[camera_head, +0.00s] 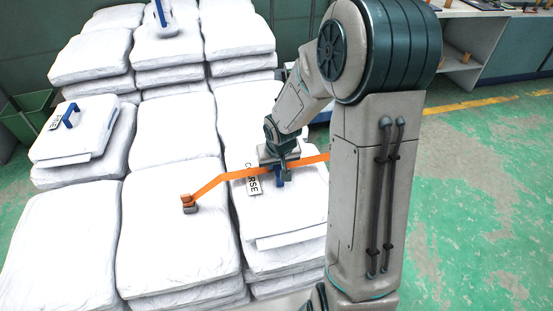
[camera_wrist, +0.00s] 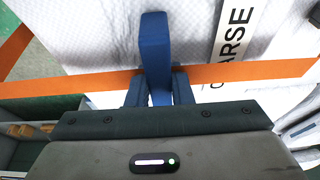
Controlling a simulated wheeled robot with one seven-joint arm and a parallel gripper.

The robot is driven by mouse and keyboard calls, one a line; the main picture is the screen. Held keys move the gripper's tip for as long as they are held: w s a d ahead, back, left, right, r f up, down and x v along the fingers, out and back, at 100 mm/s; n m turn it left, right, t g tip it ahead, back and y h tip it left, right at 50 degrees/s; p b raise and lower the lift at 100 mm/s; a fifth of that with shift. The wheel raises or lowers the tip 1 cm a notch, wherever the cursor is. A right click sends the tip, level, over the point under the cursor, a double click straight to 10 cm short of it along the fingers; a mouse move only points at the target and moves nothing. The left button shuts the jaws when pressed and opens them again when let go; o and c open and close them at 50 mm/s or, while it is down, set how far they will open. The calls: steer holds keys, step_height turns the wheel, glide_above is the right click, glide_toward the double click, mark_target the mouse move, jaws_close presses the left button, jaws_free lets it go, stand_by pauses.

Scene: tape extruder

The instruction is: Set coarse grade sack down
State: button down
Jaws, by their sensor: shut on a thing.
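The coarse grade sack (camera_head: 287,214) is white, with a "COARSE" label (camera_head: 253,180) and a blue handle on top. In the head view it lies at the top of the right front stack, and my arm column hides its right side. My gripper (camera_head: 280,172) is over the sack and shut on the blue handle. In the wrist view the blue handle (camera_wrist: 155,55) rises between the fingers of my gripper (camera_wrist: 158,95), with the label (camera_wrist: 232,38) beside it. Whether the sack rests fully on the stack beneath is hard to tell.
Another handled sack (camera_head: 78,132) lies at the left, and one more blue handle (camera_head: 161,14) at the back. Green floor (camera_head: 480,190) is clear at right.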

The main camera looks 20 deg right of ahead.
steer(key=shift+w+f, duration=0.1)
steer(key=shift+f, duration=0.1)
steer(key=shift+f, duration=0.15)
steer(key=c, duration=1.3)
jaws_free()
steer(key=shift+f, duration=0.1)
steer(key=p+v, duration=0.2)
steer(key=v, duration=0.9)
steer(key=shift+p, duration=0.4)
steer(key=shift+g, duration=0.5)
steer(key=shift+s+a+r, duration=0.1)
steer(key=shift+s+r, duration=1.4)
steer(key=shift+s, duration=1.45)
steer(key=shift+s+r, duration=1.55)
steer(key=shift+s, duration=1.45)
steer(key=shift+s+a+r, duration=0.1)
steer(key=shift+s+r, duration=1.4)
steer(key=shift+s, duration=1.45)
